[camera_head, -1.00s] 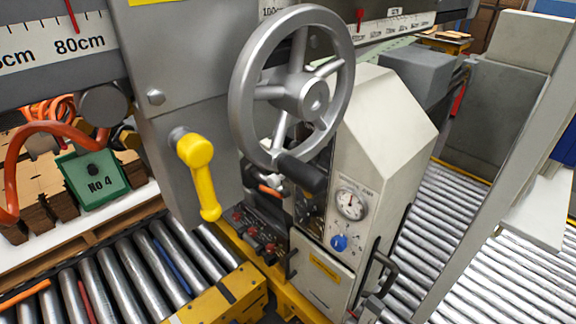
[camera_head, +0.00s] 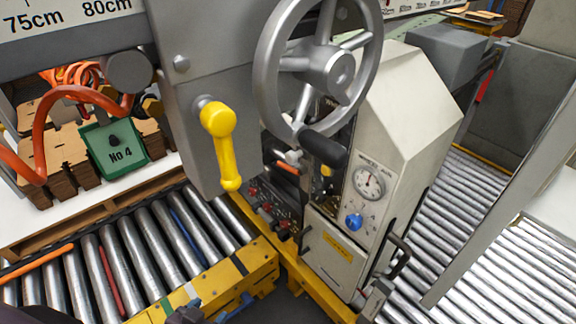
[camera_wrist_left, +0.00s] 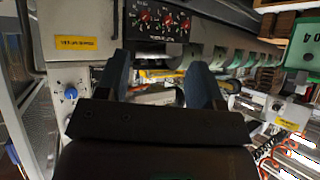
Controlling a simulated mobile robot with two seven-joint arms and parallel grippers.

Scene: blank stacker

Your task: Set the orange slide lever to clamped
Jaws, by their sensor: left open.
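A small orange piece (camera_head: 287,168), which looks like the orange slide lever, shows just left of the handwheel's black knob (camera_head: 324,148). The knob and machine parts crowd around it, and its setting cannot be read. My left gripper (camera_head: 218,304) is at the bottom edge of the head view, low and left of the lever. Its blue fingers (camera_wrist_left: 163,70) stand apart in the left wrist view, with nothing seen between them. I cannot make out the lever in the wrist view. My right gripper is not in view.
A grey handwheel (camera_head: 340,68) and a yellow handle (camera_head: 219,145) stick out near the lever. Red knobs (camera_head: 265,205) sit below it. A pale cabinet (camera_head: 400,130) with a gauge (camera_head: 368,182) stands to the right. Rollers (camera_head: 120,270) lie at lower left.

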